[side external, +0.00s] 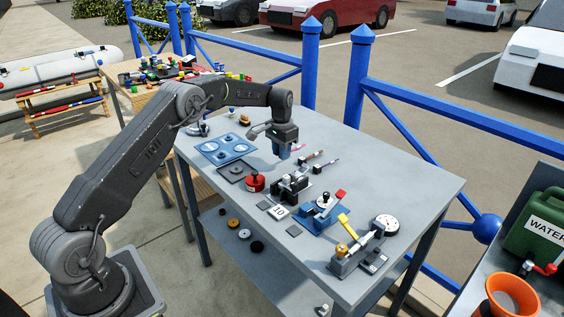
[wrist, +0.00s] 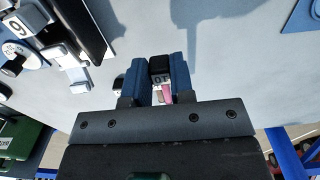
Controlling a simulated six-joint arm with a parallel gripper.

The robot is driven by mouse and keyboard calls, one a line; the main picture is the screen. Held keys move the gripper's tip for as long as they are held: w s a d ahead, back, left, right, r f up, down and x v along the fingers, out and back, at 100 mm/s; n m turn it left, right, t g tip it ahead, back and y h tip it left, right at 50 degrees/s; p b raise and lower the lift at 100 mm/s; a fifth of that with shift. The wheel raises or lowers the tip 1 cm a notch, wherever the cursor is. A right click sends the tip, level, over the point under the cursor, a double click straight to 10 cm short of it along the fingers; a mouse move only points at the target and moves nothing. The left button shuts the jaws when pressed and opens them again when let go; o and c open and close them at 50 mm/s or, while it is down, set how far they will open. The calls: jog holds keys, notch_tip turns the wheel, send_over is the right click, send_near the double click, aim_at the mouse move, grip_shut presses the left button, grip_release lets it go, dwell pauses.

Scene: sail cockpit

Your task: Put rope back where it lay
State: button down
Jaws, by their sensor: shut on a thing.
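My gripper (side external: 285,152) is over the back part of the grey table, with its fingers pointing down. In the wrist view its two blue fingers (wrist: 160,68) are closed on a small piece with a black end, a pale label and a pink part, which looks like the rope (wrist: 167,96). Pink also shows beside the fingers in the side view (side external: 298,148). Most of the rope is hidden by the fingers and gripper body. I cannot tell whether it touches the table.
A blue panel (side external: 226,148), a red knob (side external: 254,182) and black fittings (side external: 291,186) stand nearby. The table's right part (side external: 405,185) is clear.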

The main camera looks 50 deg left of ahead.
aim_at(282, 170)
jog(key=shift+f, duration=2.05)
jog(key=shift+f, duration=0.2)
jog(key=c, duration=1)
grip_release()
jog(key=shift+r, duration=0.1)
